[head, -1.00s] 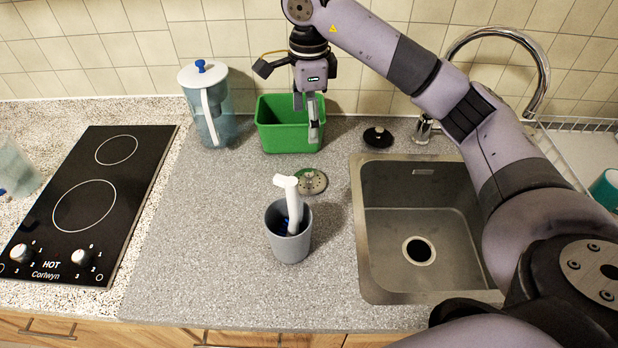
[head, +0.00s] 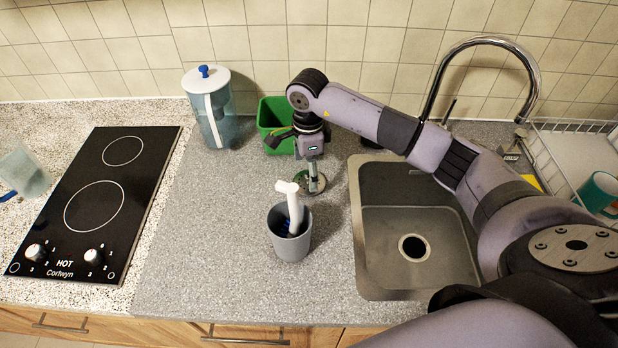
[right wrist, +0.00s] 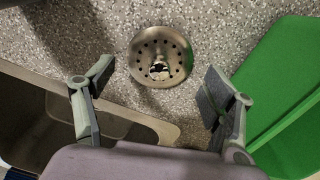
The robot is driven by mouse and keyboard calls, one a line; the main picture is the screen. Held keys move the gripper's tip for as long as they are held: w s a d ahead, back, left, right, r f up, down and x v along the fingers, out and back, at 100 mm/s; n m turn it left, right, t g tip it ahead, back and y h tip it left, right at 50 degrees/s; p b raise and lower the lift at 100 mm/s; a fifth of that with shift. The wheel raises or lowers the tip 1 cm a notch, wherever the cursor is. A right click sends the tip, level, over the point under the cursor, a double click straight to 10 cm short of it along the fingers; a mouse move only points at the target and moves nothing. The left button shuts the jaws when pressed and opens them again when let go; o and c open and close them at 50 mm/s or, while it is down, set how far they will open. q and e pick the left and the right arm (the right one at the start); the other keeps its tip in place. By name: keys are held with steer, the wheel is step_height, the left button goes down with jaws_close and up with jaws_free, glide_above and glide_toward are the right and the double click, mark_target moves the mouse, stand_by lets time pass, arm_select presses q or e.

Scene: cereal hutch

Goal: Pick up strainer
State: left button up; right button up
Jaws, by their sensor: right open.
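The strainer (right wrist: 160,57) is a round metal disc with holes and a small centre knob, lying on the grey counter in the right wrist view. In the head view the strainer (head: 303,187) is partly hidden behind my right gripper (head: 314,184) and the white brush handle. In the right wrist view my right gripper (right wrist: 158,92) is open and empty, its fingers apart on either side, with the strainer beyond the tips and between their lines. I cannot tell the exact height of the fingertips above the counter. My left gripper is not in view.
A grey cup (head: 289,243) with a white-handled brush (head: 295,209) stands just in front of the strainer. A green bin (head: 272,112) is behind, the sink (head: 412,273) to the right, a jug (head: 212,118) and the black cooktop (head: 92,205) to the left.

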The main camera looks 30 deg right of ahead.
mark_target(308, 174)
step_height(308, 174, down, 2)
steer(key=shift+f+p, duration=0.2)
steer(key=shift+p, duration=0.25)
steer(key=shift+f, duration=0.6)
steer(key=c, duration=0.9)
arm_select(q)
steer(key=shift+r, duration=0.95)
arm_select(e)
steer(key=shift+o, duration=0.2)
steer(key=shift+r, duration=0.15)
steer(key=shift+r, duration=0.5)
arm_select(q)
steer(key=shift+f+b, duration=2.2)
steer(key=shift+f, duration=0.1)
arm_select(e)
step_height(308, 174, up, 19)
steer(key=shift+f, duration=0.1)
